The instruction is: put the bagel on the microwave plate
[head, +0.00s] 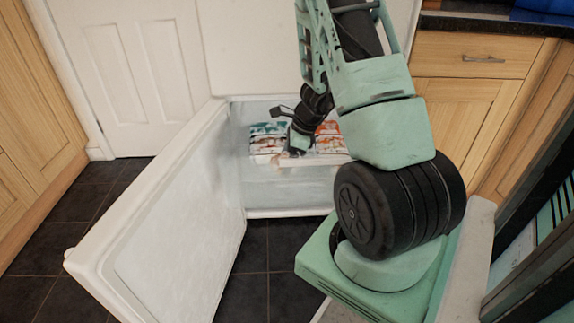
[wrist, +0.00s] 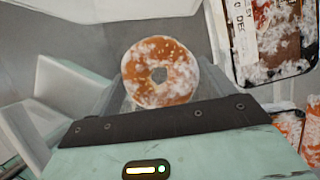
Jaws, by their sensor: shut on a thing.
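The bagel (wrist: 150,95) is round and brown with white frost on it, seen in the wrist view just beyond the dark front edge of my gripper. My gripper (head: 293,150) is shut on it, inside the open freezer. The bagel is too small or hidden to make out in the head view. I do not see the microwave plate in either view.
The freezer (head: 290,190) stands open, its white door (head: 185,215) swung out to the left. Frosty food packs (head: 268,138) lie inside; a frosted dark pack (wrist: 280,40) is right of the bagel. Wooden cupboards (head: 465,100) stand at right. Dark floor tiles (head: 250,270) are partly clear.

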